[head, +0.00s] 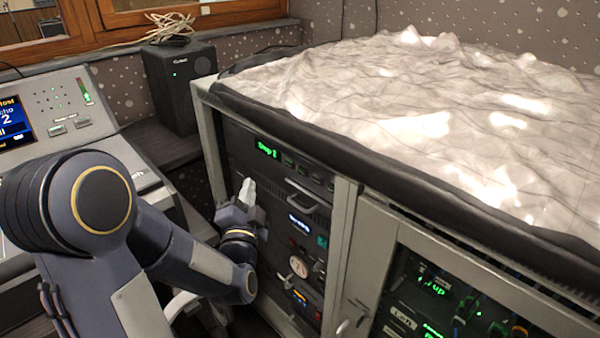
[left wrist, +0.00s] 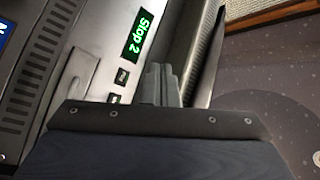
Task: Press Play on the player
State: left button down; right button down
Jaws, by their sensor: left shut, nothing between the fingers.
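The player (head: 300,172) is the top unit in the rack's left bay, a dark panel with a lit green display (head: 267,149). In the left wrist view the player (left wrist: 85,70) shows the same display (left wrist: 139,38), reading "Stop 2". Small dark buttons with white labels (left wrist: 122,76) sit beside the display, and I cannot tell which is Play. My left gripper (head: 248,184) is shut and empty, just in front of the rack below the display. Its fingers (left wrist: 158,72) point toward the panel near the buttons. I cannot tell whether they touch it. My right gripper is out of view.
A second bay with a framed door (head: 470,270) stands to the right. A black speaker (head: 180,85) stands behind left, and a console with a screen (head: 14,118) is at far left.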

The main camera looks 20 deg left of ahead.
aim_at(289, 164)
pick_arm(q)
jog(key=shift+r, duration=0.1)
jog(key=w+d, duration=0.3)
jog(key=w, duration=0.5)
jog(key=shift+d+p, duration=0.15)
jog(key=shift+p, duration=0.2)
jog(key=shift+w, duration=0.2)
dwell(1.9)
jog(key=shift+w+d, duration=0.15)
jog(key=shift+w, duration=0.1)
